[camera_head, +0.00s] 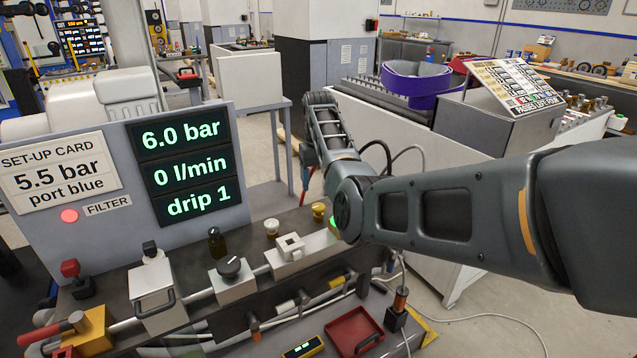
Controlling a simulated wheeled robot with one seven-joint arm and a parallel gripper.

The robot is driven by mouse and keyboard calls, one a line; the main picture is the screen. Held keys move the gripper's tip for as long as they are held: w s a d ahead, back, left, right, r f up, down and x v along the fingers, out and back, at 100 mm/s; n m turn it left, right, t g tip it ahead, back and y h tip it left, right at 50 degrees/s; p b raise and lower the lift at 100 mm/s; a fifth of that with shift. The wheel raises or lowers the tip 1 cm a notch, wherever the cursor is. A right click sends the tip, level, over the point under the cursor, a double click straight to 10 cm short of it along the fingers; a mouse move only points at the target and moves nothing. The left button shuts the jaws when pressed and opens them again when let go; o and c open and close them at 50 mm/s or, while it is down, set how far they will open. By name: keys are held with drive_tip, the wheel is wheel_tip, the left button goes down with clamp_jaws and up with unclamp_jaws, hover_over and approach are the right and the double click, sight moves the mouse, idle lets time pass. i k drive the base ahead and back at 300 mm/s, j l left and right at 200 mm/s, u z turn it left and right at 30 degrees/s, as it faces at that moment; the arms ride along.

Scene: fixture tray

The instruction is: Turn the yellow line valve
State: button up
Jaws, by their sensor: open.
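A yellow valve block (90,332) sits at the lower left, at the left end of a pale pipe on the dark bench. Its red lever (44,331) points left and slightly down in the picture, roughly along the pipe's slant. My arm comes in from the right, bends at a joint near the picture's middle, and its far links rise behind that joint, well right of the valve. My gripper does not show; it seems hidden behind or beyond my own links. Nothing of mine touches the valve.
The display panel (187,112) reads 6.0 bar, 0 l/min, drip 1. A set-up card (58,174) says 5.5 bar, port blue. A red FILTER lamp (69,216) is lit. A grey box with black knob (232,280) sits mid-pipe. A red tray (355,332) lies low in front.

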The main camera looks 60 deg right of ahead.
sight(350, 273)
drive_tip(key=j, duration=0.5)
drive_tip(key=k+j, duration=0.15)
drive_tip(key=j, duration=0.8)
drive_tip(key=k, duration=0.05)
